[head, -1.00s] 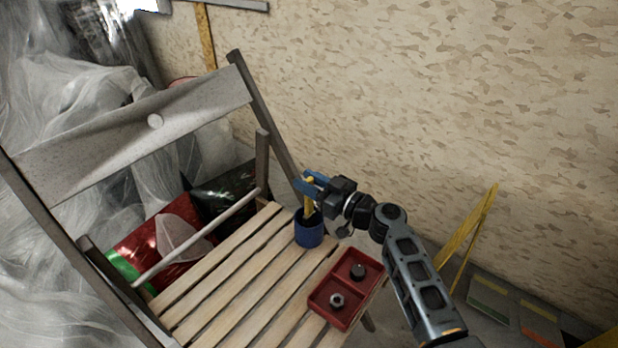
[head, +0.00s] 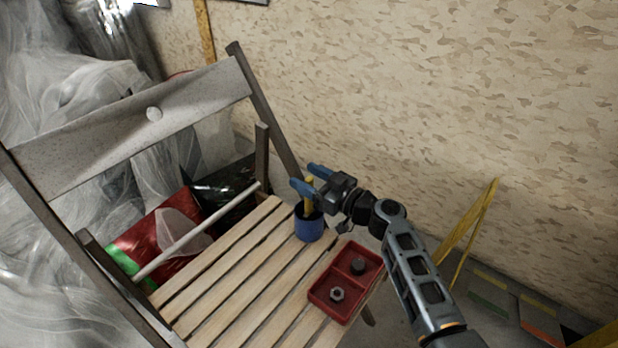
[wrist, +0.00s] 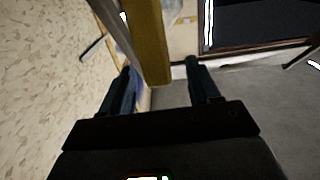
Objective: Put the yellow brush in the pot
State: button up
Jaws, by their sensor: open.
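The blue pot (head: 309,228) stands upright on the slatted chair seat, near its right back corner. The yellow brush (head: 309,189) stands in the pot, its upper part rising above the rim. My gripper (head: 306,178) is open, with its blue fingers apart on either side of the brush's upper part. In the wrist view, the brush (wrist: 148,40) shows as a large yellow bar between the spread fingers of my gripper (wrist: 160,75). The brush's lower end is hidden inside the pot.
A red two-part tray (head: 330,306) with small dark metal parts lies on the chair seat (head: 225,272), right of the pot. The wooden chair back (head: 130,125) rises at the left. A patterned wall (head: 430,100) stands behind.

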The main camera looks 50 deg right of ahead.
dwell(0.4)
jog(key=s+b, duration=0.3)
jog(key=s, duration=0.7)
jog(key=shift+d, duration=0.15)
